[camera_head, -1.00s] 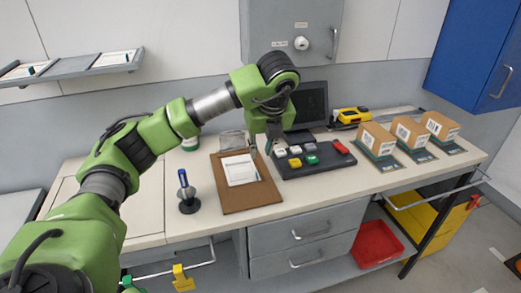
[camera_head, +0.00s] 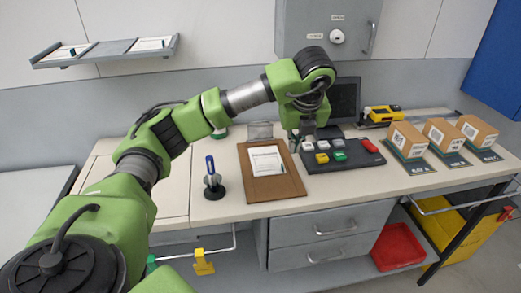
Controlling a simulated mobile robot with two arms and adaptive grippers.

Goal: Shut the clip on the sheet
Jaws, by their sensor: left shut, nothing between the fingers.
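The brown clipboard (camera_head: 276,189) lies on the bench, with a white printed sheet (camera_head: 266,161) on its upper part. The clip (camera_head: 260,131) is a greyish plate at the clipboard's far edge. It appears to stand raised, off the sheet. My left gripper (camera_head: 294,148) points down just right of the clipboard's far right corner, by the keypad. Its fingers are small and dark here, shut and empty. Whether it touches the board or the bench cannot be told. My right gripper is out of view.
A dark keypad (camera_head: 345,160) with coloured buttons is right of my left gripper, before a monitor (camera_head: 345,100). A pen in a stand (camera_head: 213,180) is left of the clipboard. Several boxes (camera_head: 408,139) stand at right. The bench's front left is clear.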

